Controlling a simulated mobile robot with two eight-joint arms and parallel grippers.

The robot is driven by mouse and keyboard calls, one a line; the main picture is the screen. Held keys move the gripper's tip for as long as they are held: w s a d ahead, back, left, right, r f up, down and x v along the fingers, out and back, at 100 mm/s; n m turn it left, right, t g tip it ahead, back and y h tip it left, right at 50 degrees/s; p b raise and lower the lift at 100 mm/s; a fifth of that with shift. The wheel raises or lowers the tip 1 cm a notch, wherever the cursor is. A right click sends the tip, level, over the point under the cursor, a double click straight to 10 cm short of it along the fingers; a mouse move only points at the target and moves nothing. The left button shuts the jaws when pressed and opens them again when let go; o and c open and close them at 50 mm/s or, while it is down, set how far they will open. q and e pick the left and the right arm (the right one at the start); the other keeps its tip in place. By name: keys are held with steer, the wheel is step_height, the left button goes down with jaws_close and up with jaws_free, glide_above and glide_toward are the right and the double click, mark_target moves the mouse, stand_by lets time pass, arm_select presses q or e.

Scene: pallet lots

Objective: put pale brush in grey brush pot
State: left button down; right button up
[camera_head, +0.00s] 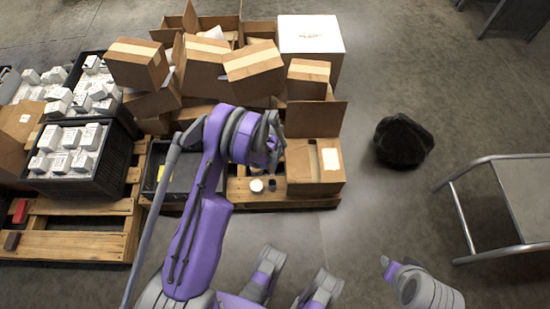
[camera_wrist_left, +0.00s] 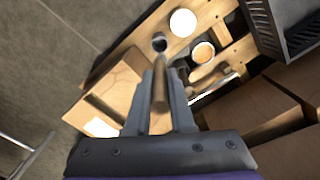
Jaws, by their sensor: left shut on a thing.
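My left gripper (camera_wrist_left: 160,78) is shut on the pale brush (camera_wrist_left: 159,92), whose light brown handle lies between its two fingers in the left wrist view. In the head view my left gripper (camera_head: 274,162) is above the front of the pallet, mostly hidden by its own wrist. The grey brush pot (camera_wrist_left: 159,42), small, dark and round, stands just beyond the fingertips in the left wrist view. It also shows in the head view (camera_head: 272,185). The brush appears outside the pot, though its far end is hard to make out. My right gripper does not show.
A white round container (camera_head: 256,186) stands next to the pot. An open cardboard box (camera_head: 316,166) is close on the right, and stacked cartons (camera_head: 205,65) rise behind. A black crate (camera_head: 88,180) is left. A black bag (camera_head: 403,142) lies on clear floor.

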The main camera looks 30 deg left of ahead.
arm_select(q)
step_height(320, 180, down, 14)
steer(key=b, duration=0.6)
steer(key=shift+f, duration=0.1)
stand_by(0.4)
steer(key=c, duration=0.7)
jaws_free()
